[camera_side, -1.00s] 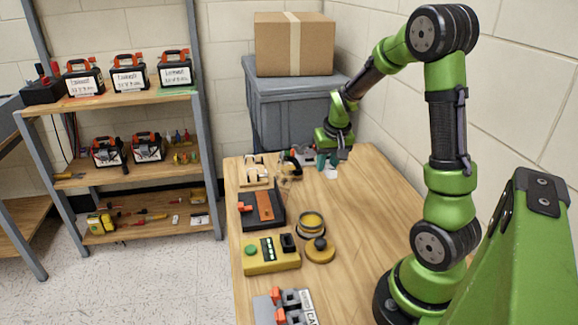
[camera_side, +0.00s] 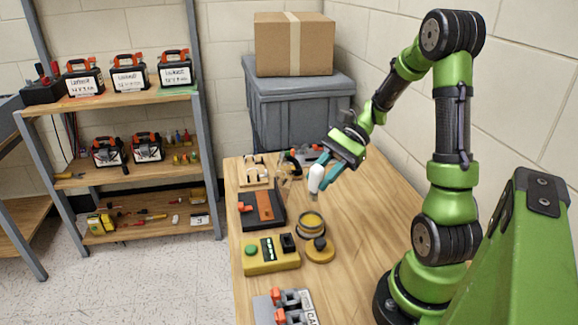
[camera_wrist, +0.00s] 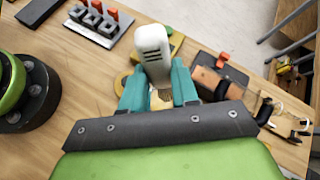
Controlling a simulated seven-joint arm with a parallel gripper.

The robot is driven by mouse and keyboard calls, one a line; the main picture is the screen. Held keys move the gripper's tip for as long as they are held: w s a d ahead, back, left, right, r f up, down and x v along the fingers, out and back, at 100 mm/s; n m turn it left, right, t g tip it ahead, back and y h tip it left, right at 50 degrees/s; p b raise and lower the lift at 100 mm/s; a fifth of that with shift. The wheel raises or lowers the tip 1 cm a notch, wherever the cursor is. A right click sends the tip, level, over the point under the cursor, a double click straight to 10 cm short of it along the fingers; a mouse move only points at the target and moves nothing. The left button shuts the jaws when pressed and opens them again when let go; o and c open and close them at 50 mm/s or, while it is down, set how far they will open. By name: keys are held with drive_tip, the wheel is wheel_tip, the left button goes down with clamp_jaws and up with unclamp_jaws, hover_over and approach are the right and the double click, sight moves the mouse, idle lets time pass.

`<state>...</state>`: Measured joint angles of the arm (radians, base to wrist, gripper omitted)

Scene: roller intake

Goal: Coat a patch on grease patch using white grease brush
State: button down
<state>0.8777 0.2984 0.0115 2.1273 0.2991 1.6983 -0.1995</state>
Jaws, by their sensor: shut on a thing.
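My gripper (camera_side: 326,176) has teal fingers and is shut on the white grease brush (camera_side: 316,180), held above the table near the tin. In the wrist view the brush (camera_wrist: 152,45) shows its white body with dark slots, and tan bristles (camera_wrist: 161,98) show between the fingers. An open round tin (camera_side: 311,222) with yellow contents stands below the brush, apart from it. Its round yellow lid (camera_side: 320,252) with a dark knob lies in front. I cannot tell which surface is the grease patch; a dark plate with an orange-brown strip (camera_side: 265,207) lies left of the tin.
A yellow box (camera_side: 270,256) with a green button stands at the table's left edge. A grey unit with red levers (camera_side: 285,307) is at the front. Small fixtures (camera_side: 254,172) stand at the back left. The table's right half (camera_side: 375,215) is clear.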

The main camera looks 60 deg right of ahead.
drive_tip(key=shift+f, duration=3.25)
drive_tip(key=shift+f, duration=0.35)
drive_tip(key=shift+r, duration=0.1)
wheel_tip(320, 180, up, 7)
